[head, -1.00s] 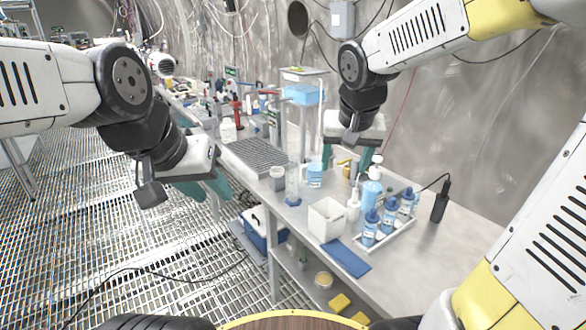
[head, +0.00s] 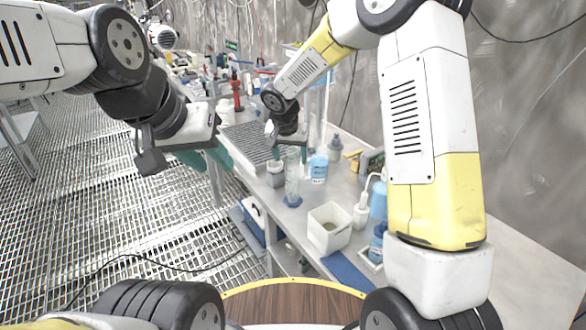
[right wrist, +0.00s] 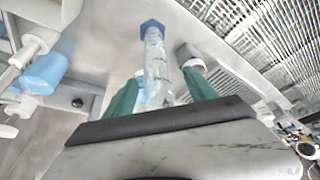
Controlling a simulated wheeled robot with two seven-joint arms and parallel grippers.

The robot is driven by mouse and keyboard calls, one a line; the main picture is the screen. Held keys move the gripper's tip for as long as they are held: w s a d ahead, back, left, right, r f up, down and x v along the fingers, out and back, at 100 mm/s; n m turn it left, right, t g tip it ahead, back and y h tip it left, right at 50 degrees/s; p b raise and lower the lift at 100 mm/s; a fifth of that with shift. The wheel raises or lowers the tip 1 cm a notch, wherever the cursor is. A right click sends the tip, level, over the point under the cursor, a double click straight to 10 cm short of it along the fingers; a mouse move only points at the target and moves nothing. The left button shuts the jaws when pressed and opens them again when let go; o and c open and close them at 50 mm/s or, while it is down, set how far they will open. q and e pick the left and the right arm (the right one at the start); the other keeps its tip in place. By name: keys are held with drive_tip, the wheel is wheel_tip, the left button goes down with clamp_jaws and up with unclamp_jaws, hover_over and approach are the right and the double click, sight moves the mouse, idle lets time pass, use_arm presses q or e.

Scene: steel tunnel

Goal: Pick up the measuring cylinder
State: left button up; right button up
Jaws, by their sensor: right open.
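The clear measuring cylinder (head: 292,178) stands upright on its blue base near the bench's front edge, left of the white box. It also shows in the right wrist view (right wrist: 156,62), with its blue hexagonal base at the top. My right gripper (head: 289,150) is open, at the cylinder's upper part. In the right wrist view its teal fingers (right wrist: 160,82) lie to either side of the cylinder; I cannot tell whether they touch it. My left gripper (head: 212,158) hangs left of the bench, away from the cylinder; its jaw opening is unclear.
A white open box (head: 328,232) stands right of the cylinder. A blue-labelled bottle (head: 318,170) is just behind it, and a lidded jar (head: 276,174) is to its left. A grey rack (head: 246,143) lies farther left. My right arm hides much of the bench's right side.

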sight(293, 164)
drive_tip(key=x, duration=0.4)
drive_tip(key=shift+s+d+f, duration=0.1)
drive_tip(key=shift+d+f, duration=0.1)
drive_tip(key=shift+c, duration=0.5)
clamp_jaws()
